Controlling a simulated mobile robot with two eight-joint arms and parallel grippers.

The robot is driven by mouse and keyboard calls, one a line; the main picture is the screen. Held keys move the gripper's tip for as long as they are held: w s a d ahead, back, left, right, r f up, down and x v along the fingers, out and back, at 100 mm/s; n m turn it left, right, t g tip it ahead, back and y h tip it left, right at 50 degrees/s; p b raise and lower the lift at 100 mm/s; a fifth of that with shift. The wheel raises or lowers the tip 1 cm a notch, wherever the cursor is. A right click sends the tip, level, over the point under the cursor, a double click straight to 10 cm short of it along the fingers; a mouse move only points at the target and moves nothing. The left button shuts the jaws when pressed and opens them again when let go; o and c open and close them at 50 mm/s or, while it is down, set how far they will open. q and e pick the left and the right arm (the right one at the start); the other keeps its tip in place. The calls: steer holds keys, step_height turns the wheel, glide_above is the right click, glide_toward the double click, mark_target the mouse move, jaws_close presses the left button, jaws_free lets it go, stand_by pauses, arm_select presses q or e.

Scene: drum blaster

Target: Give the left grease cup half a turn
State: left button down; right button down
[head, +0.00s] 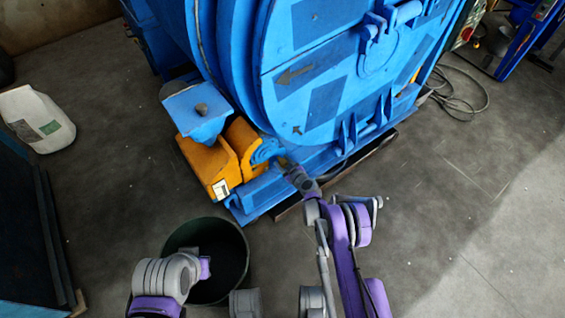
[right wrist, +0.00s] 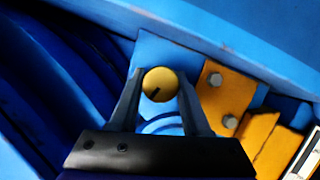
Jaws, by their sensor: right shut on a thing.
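The left grease cup (right wrist: 160,84) is a round brass-yellow cap with a dark mark on its lower-left part. It sits in front of a blue plate in the right wrist view. My right gripper (right wrist: 160,92) has one finger on each side of the cap and is shut on it. In the head view my right gripper (head: 281,161) reaches the low front of the blue drum machine (head: 320,60), beside a blue bearing housing. The cap itself is too small or hidden to make out there. Part of my left arm shows at the bottom, but its gripper does not.
An orange block (head: 207,165) with a blue guard stands left of the bearing; bolted orange metal (right wrist: 225,95) is close right of the cap. A dark green bin (head: 240,240) stands on the floor below. A white jug (head: 38,118) is at left. Floor at right is mostly clear.

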steer(key=shift+m+g+y, duration=0.5)
steer(key=shift+m+y, duration=0.1)
steer(key=shift+m, duration=0.5)
steer(key=shift+c, duration=1.9)
jaws_free()
steer(key=p+v, duration=0.2)
steer(key=v, duration=0.9)
steer(key=shift+p, duration=0.35)
steer(key=shift+w+f, duration=0.1)
